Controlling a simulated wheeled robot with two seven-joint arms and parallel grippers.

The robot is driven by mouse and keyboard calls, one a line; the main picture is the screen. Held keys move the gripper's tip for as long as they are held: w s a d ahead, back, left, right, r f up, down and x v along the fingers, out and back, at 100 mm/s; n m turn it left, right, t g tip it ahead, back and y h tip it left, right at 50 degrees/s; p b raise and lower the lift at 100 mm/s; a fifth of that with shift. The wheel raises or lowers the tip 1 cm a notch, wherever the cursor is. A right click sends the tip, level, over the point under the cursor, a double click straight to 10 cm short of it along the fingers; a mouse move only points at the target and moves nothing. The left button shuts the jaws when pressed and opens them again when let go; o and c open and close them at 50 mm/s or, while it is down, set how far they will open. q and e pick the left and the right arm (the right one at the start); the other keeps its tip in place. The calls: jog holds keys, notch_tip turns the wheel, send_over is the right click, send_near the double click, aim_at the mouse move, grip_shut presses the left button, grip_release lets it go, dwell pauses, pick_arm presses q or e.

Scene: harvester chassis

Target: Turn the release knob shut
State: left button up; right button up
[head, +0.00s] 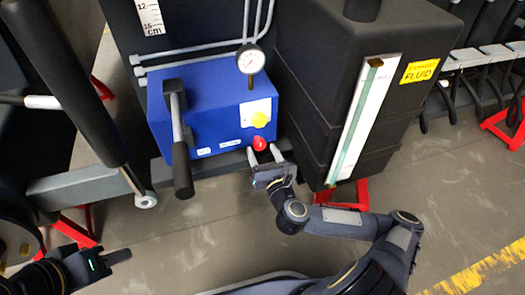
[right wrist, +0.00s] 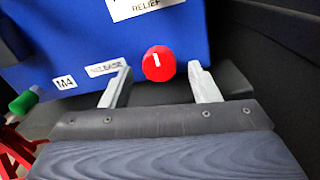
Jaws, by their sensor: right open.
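The red release knob (head: 259,143) sits low on the front of the blue pump block (head: 205,100). In the right wrist view the round red knob (right wrist: 158,63) shows a short white mark, nearly upright and slightly tilted. A label, probably "RELEASE", is left of it. My right gripper (head: 264,154) is open at the knob. In the right wrist view its two pale fingers (right wrist: 160,80) stand left and right of the knob, with gaps on both sides. My left gripper (head: 112,257) is at the lower left, far from the block; its jaw opening is unclear.
A yellow knob (head: 260,119) on a white plate is above the red one, and a gauge (head: 250,60) stands higher. A black-gripped lever (head: 182,165) hangs left on the block. A black fluid tank (head: 320,90) stands close on the right. The floor in front is open.

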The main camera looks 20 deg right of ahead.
jog(key=s+b, duration=0.1)
jog(key=s, duration=0.6)
jog(key=shift+d, duration=0.25)
jog(key=shift+w, duration=0.1)
